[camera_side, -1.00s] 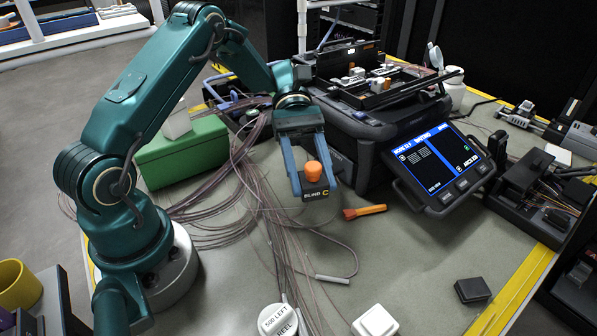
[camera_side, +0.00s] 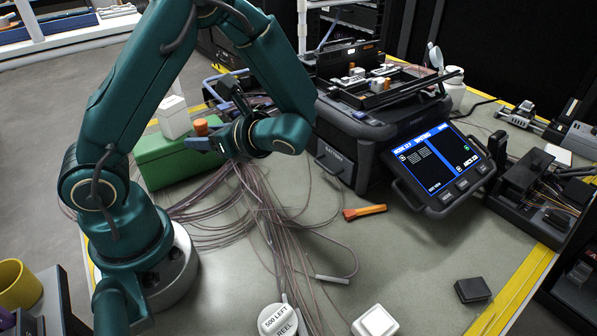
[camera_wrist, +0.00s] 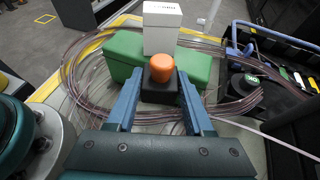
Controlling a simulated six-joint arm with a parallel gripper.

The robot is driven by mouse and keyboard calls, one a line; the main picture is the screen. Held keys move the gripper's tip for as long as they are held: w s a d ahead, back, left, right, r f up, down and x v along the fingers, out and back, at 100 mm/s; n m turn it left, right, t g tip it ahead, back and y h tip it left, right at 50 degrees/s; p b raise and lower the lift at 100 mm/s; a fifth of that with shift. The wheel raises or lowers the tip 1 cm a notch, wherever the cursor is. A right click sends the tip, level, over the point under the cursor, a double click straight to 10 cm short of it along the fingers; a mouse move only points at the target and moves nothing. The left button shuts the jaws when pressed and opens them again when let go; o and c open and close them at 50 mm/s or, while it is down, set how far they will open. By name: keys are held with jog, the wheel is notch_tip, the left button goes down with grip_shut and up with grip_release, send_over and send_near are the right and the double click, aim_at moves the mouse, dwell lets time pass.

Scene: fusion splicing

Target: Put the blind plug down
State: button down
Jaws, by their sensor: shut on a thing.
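The blind plug, a dark block with an orange knob, shows in the wrist view (camera_wrist: 161,67). Its orange top also shows in the side view (camera_side: 201,127). My gripper (camera_wrist: 160,92) is shut on the plug's dark body, with one blue finger on each side. In the side view my gripper (camera_side: 203,142) is beside the green box (camera_side: 182,165), at about the height of its top. The plug looks upright. Its underside is hidden, and I cannot tell whether it touches anything below.
A white box (camera_side: 174,117) stands on the green box, just beyond the plug in the wrist view. Loose brown fibres (camera_side: 245,195) spread over the table. The black splicer (camera_side: 365,130) with its screen stands to the right. An orange tool (camera_side: 364,212) lies in front of it.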

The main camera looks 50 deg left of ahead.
jog(key=w+r+m+t, duration=0.1)
jog(key=w+m+t, duration=0.2)
jog(key=t, duration=0.1)
send_over(283, 186)
jog(key=shift+y, duration=0.3)
notch_tip(283, 186, down, 6)
jog(key=shift+f, duration=2.15)
jog(key=shift+f, duration=0.1)
jog(key=shift+c, duration=1.4)
grip_release()
